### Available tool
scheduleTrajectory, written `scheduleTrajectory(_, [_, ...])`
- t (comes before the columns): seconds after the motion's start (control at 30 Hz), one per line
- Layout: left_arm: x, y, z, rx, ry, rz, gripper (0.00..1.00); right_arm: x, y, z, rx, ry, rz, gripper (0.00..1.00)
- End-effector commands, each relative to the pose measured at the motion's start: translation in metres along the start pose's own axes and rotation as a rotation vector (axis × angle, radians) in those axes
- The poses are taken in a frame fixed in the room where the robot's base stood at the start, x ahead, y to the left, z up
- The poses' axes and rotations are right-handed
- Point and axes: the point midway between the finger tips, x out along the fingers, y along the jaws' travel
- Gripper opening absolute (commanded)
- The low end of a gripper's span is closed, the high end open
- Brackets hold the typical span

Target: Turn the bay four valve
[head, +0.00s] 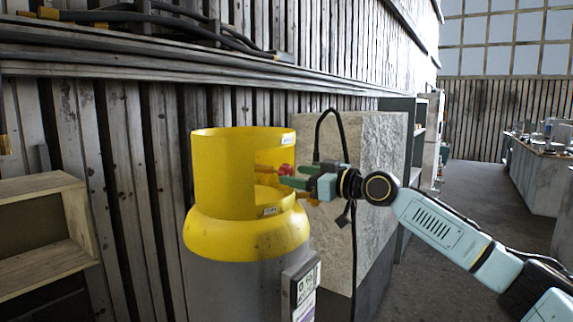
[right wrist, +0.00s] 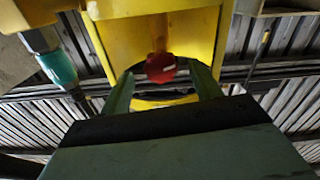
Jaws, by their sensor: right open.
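A gas cylinder (head: 245,245) with a grey body and a yellow collar (head: 222,172) stands in front of the plank wall. A red valve knob (head: 286,169) sits in the opening of the collar. My right gripper (head: 284,177) reaches in from the right with its green fingers at the knob. In the right wrist view the red knob (right wrist: 160,68) lies between the tips of the two open green fingers (right wrist: 162,80). I cannot tell whether either finger touches it. My left gripper is not in view.
A pale stone-like block (head: 370,170) stands behind the cylinder, with a black cable (head: 342,130) hanging on it. A wooden shelf (head: 45,235) is at the left. Open floor (head: 470,200) and a cluttered bench (head: 540,165) lie to the right.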

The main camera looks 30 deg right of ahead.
Motion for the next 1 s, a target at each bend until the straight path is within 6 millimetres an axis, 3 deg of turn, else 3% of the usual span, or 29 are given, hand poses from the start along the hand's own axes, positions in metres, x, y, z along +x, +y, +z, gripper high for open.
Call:
scheduleTrajectory(0.23, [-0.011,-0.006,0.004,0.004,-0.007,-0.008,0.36,0.033,0.000,-0.001,0.001,0.001,-0.001,0.63])
scheduleTrajectory(0.63, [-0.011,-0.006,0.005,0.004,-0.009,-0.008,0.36,0.039,-0.001,0.001,0.000,-0.001,-0.001,0.62])
scheduleTrajectory(0.9, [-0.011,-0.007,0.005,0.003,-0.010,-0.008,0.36,0.039,-0.001,0.001,0.000,-0.001,-0.001,0.27])
scheduleTrajectory(1.0, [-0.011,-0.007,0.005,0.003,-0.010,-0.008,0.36,0.039,0.000,0.001,0.000,-0.001,-0.001,0.18])
